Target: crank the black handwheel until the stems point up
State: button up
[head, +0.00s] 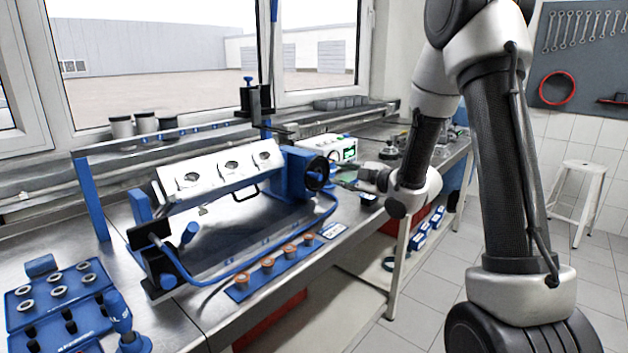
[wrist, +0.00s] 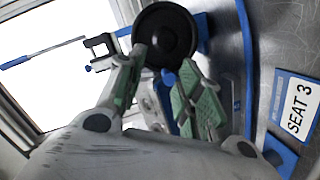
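The black handwheel (head: 317,173) is on the blue gearbox at the right end of the blue rollover stand (head: 128,178). It also shows in the wrist view (wrist: 165,36), straight past my fingertips. A silver cylinder head (head: 222,172) is held in the stand, with its face of oval openings tilted toward the head camera. I cannot make out which way its stems point. My gripper (head: 347,175) is at the right of the handwheel. In the wrist view my gripper (wrist: 163,62) is open, its green-padded fingers apart near the wheel's lower rim. I cannot tell if they touch it.
A blue strip with several copper-coloured rings (head: 268,265) lies along the bench front. A blue socket tray (head: 62,300) is at the left. A white instrument with a green screen (head: 328,148) stands behind the handwheel. A "SEAT 3" label (wrist: 297,103) lies at the right in the wrist view.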

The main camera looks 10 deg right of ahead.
aim_at(316, 176)
jog(key=w+a+y, duration=0.1)
jog(key=a, duration=0.1)
jog(key=w+a+f+n+y, duration=0.1)
jog(key=w+a, duration=0.3)
jog(key=a, duration=0.1)
jog(key=shift+w+a+f+n+t+y, duration=0.1)
jog(key=shift+w+f+n+t+y, duration=0.1)
jog(key=shift+f+n+t+y, duration=0.15)
grip_shut()
